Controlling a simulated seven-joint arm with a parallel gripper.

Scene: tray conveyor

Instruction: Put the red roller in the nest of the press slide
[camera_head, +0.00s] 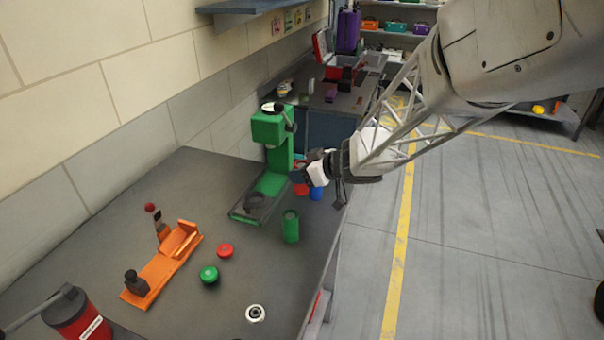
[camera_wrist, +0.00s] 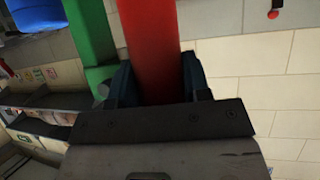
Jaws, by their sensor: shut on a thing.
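The red roller (camera_wrist: 153,45) is between the two fingers of my gripper (camera_wrist: 158,80) in the wrist view, and the gripper is shut on it. In the head view my gripper (camera_head: 304,174) is just right of the green press column, and parts of the red roller (camera_head: 301,189) show around the fingers. The green press (camera_head: 271,130) stands on the grey table. Its slide (camera_head: 240,215) extends toward the front left, with a dark round piece (camera_head: 256,199) on it, which looks like the nest. The held roller is apart from this piece, to its right and higher.
A blue roller (camera_head: 316,193) is close beside my gripper. The table's right edge is close.

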